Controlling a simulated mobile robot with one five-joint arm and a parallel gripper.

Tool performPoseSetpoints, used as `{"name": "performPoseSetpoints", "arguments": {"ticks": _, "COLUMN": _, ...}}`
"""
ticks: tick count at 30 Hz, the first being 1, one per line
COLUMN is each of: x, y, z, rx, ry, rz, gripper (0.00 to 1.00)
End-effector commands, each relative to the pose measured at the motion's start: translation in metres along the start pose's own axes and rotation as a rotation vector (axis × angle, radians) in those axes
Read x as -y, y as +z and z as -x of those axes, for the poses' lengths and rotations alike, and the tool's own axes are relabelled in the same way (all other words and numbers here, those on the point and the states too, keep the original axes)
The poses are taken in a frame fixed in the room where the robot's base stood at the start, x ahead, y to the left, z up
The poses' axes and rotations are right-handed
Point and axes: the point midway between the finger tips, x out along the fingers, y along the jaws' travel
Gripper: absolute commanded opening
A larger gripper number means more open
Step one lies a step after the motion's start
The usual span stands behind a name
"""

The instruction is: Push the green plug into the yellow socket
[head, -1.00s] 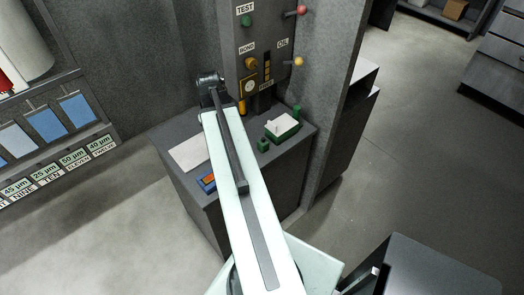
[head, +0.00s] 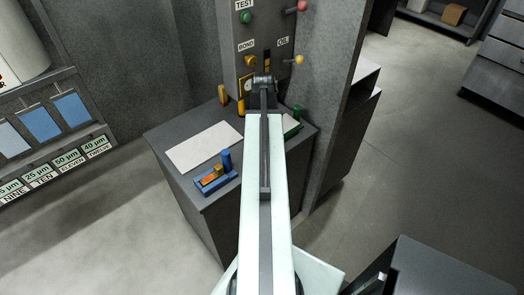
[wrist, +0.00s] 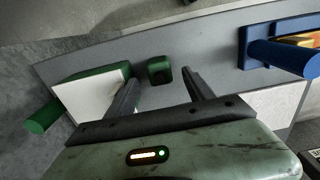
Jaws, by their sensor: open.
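A small green block with a dark round recess (wrist: 160,70) sits on the grey bench top, just beyond my fingertips in the wrist view. I cannot tell if it is the green plug. A green upright cylinder (head: 297,112) stands by the green tray; it also shows in the wrist view (wrist: 44,119). My gripper (wrist: 160,77) is open and empty, its two fingers apart short of the block. In the head view my arm hides the block. Yellow upright pieces (head: 222,95) stand near the panel's foot; which is the yellow socket I cannot tell.
The green tray with a white top (wrist: 92,92) is beside my left finger. A blue tray (head: 214,181) holds a blue cylinder (head: 226,158) and an orange piece. A white sheet (head: 203,146) lies flat on the bench. The control panel (head: 246,30) rises behind.

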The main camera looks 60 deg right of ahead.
Motion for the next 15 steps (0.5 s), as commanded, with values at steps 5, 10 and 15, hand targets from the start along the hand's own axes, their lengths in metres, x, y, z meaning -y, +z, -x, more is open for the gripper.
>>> {"name": "performPoseSetpoints", "arguments": {"ticks": 5, "x": 0.0, "y": 0.0, "z": 0.002, "rx": 0.0, "ry": 0.0, "rz": 0.0, "gripper": 0.62}}
{"name": "performPoseSetpoints", "arguments": {"ticks": 10, "x": 0.001, "y": 0.0, "z": -0.009, "rx": 0.0, "ry": 0.0, "rz": 0.001, "gripper": 0.62}}
{"name": "performPoseSetpoints", "arguments": {"ticks": 15, "x": 0.001, "y": 0.0, "z": -0.039, "rx": 0.0, "ry": 0.0, "rz": 0.001, "gripper": 0.62}}
